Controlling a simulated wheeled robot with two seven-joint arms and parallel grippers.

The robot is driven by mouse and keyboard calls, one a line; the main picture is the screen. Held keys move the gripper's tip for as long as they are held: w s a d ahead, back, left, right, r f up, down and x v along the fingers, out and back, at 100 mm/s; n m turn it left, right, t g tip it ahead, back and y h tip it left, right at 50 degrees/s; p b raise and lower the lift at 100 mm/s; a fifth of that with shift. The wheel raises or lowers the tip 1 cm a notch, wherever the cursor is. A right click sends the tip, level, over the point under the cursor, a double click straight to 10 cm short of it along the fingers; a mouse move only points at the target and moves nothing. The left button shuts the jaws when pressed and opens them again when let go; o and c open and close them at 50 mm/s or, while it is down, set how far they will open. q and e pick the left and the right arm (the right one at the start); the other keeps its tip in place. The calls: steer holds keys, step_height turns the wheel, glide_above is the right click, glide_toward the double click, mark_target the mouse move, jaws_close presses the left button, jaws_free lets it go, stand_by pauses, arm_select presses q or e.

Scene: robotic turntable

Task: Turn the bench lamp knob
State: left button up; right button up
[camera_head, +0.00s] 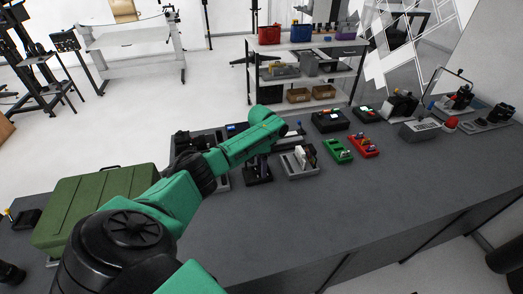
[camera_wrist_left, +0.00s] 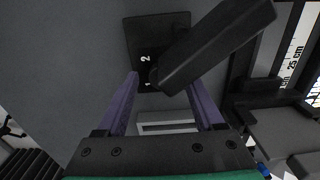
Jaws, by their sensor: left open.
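In the left wrist view a black bar-shaped knob (camera_wrist_left: 215,45) lies slantwise over a black plate (camera_wrist_left: 145,30) with white marks that include a 2. I take it for the lamp knob, though no lamp shows clearly. My left gripper (camera_wrist_left: 162,78) is open, its two purple fingers apart at the near end of the knob and nothing clamped between them. I cannot tell whether a finger touches the knob. In the head view my green left arm reaches over the bench, and its gripper is mostly hidden there. My right gripper is not in view.
A green case (camera_head: 95,205) stands at the left of the dark bench (camera_head: 340,210). A green tray (camera_head: 338,151) and a red tray (camera_head: 363,146) lie right of my arm. Several devices line the far right edge. The front middle of the bench is clear.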

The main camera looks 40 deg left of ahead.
arm_select(q)
steer(key=shift+c, duration=0.3)
steer(key=shift+a, duration=0.1)
jaws_close()
